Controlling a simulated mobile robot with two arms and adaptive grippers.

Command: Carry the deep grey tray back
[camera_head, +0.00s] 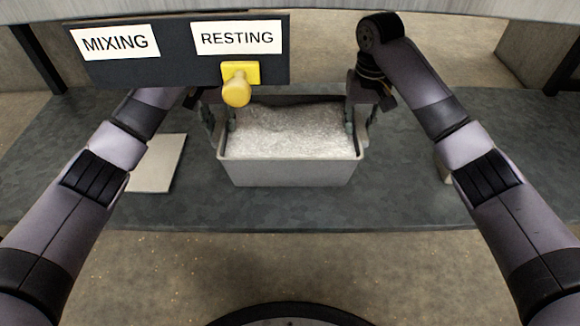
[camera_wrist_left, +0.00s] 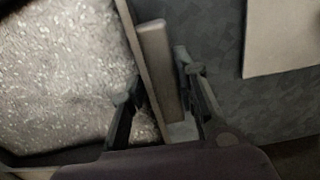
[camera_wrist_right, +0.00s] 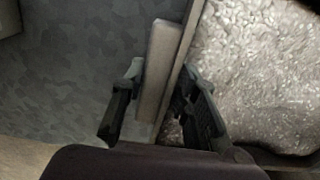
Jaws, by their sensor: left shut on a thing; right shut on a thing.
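The deep grey tray (camera_head: 290,173) is full of pale, glistening grain (camera_head: 290,128) and is in the middle of the head view, over the dark table. My left gripper (camera_head: 222,125) is shut on the tray's left wall; in the left wrist view its fingers (camera_wrist_left: 160,100) straddle the rim and side handle (camera_wrist_left: 160,65). My right gripper (camera_head: 358,122) is shut on the right wall; in the right wrist view its fingers (camera_wrist_right: 158,105) straddle the rim and handle (camera_wrist_right: 160,60). The tray looks level. I cannot tell whether its base touches the table.
A dark board with MIXING (camera_head: 115,42) and RESTING (camera_head: 237,38) labels and a yellow knob (camera_head: 237,85) hangs in front at upper left. A pale flat panel (camera_head: 157,165) lies left of the tray. A pale object (camera_head: 445,165) is partly hidden behind my right arm. The table's front edge is clear.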

